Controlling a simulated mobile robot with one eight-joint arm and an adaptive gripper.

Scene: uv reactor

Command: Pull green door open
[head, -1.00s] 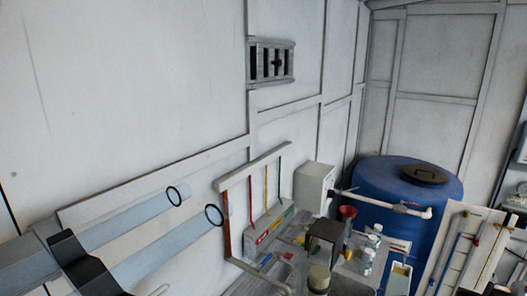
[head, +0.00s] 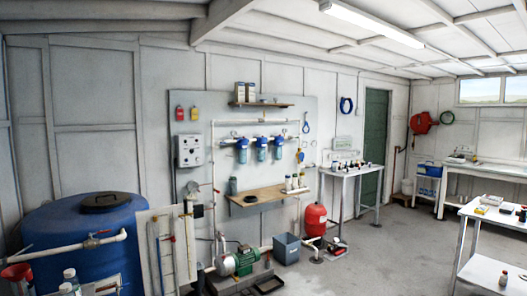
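The green door (head: 375,143) stands in the far wall in the head view, right of the middle. It looks closed, and its lower left part is hidden behind a white table. I cannot make out a handle at this distance. My gripper is not in the head view.
A white table (head: 350,173) with small items stands just left of the door. A red tank (head: 315,219), a grey bin (head: 286,248) and a green pump (head: 240,262) line the wall. Another white table (head: 487,238) is at right. Bare floor (head: 390,255) lies between.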

